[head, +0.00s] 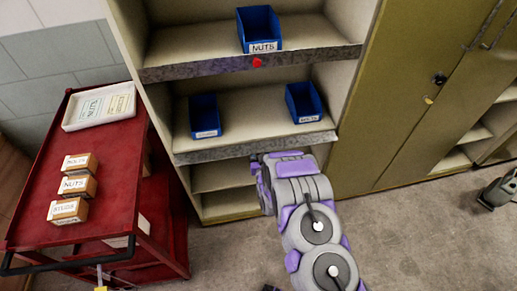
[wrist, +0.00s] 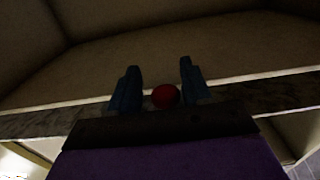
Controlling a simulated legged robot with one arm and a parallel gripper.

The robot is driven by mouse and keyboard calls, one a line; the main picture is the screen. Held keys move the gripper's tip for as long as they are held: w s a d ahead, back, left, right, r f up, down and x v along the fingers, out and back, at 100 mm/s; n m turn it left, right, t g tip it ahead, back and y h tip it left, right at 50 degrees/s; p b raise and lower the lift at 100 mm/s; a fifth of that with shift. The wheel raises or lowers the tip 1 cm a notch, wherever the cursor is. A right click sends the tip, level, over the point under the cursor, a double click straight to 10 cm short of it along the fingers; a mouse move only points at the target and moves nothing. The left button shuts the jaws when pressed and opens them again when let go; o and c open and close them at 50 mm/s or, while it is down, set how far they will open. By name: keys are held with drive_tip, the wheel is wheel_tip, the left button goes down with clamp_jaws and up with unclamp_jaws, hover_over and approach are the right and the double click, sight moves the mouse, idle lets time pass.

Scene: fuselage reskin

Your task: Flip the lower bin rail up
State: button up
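The lower bin rail (head: 222,152) is a grey, speckled strip along the front edge of the lower shelf. In the wrist view, a rail (wrist: 32,125) crosses the picture behind my gripper (wrist: 160,82). A red knob (wrist: 165,96) shows between the two dark blue fingers, with gaps visible on both sides. My gripper is open and empty. In the head view my grey and purple arm reaches the lower rail's right part; the fingers and lower knob are hidden there. The upper rail (head: 190,70) has its own red knob (head: 257,62).
Blue bins stand on the shelves: a NUTS bin (head: 259,28) above, a left bin (head: 205,117) and a right bin (head: 303,102) below. A red cart (head: 110,190) with small labelled boxes and a white tray (head: 100,106) stands left. Olive cabinet doors (head: 410,80) stand right.

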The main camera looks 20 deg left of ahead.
drive_tip(key=shift+a+f, duration=0.15)
drive_tip(key=shift+a, duration=0.35)
drive_tip(key=c, duration=0.4)
drive_tip(key=shift+d, duration=0.2)
clamp_jaws()
